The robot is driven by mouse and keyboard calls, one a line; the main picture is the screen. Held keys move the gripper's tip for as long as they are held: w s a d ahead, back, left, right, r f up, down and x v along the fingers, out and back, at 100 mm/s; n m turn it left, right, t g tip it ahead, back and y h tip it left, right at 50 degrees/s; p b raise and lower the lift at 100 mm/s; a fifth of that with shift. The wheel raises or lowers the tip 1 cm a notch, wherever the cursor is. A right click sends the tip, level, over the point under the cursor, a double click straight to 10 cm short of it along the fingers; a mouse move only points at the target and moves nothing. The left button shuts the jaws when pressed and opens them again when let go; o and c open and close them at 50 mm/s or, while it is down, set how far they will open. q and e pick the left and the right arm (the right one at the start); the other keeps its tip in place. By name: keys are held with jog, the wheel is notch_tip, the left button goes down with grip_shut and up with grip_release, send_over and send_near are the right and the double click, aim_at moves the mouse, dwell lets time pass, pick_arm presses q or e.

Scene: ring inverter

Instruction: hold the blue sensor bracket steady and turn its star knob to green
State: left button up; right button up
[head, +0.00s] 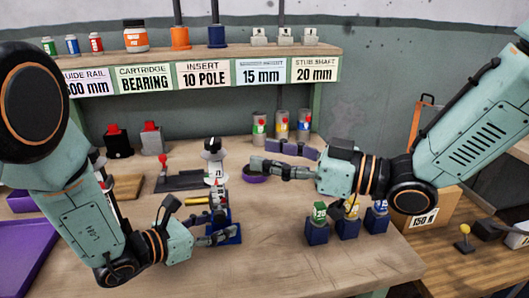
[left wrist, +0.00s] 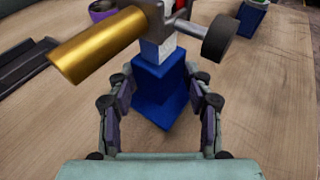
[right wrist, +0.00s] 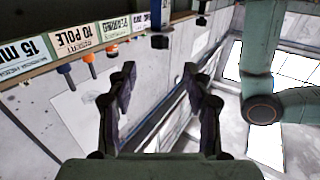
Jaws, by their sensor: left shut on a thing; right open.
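The blue sensor bracket (head: 232,236) stands on the near middle of the wooden bench. In the left wrist view its blue base (left wrist: 166,92) is between the fingers of my left gripper (left wrist: 160,100), which is shut on it. A gold cylinder (left wrist: 96,46) and a dark round-ended part (left wrist: 220,38) sit at the top of the bracket. I cannot tell which part is the star knob, and no green mark shows on it. My right gripper (head: 262,166) is open and empty, raised behind and right of the bracket; its spread fingers (right wrist: 160,105) show in its wrist view.
A purple round dish (head: 255,178) is near my right gripper. Several blue blocks with coloured tops (head: 346,226) stand to the right. A labelled shelf (head: 200,75) runs along the back. The front bench is clear.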

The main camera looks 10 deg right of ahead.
aim_at(220, 145)
jog(key=shift+n+g+y, duration=0.3)
jog(key=shift+g, duration=0.1)
jog(key=shift+w+d+x, duration=0.1)
jog(key=shift+w+x, duration=0.05)
jog(key=shift+x, duration=2.85)
jog(key=shift+w+d+x, duration=0.1)
jog(key=shift+w+x, duration=0.1)
jog(key=shift+x, duration=2.8)
grip_shut()
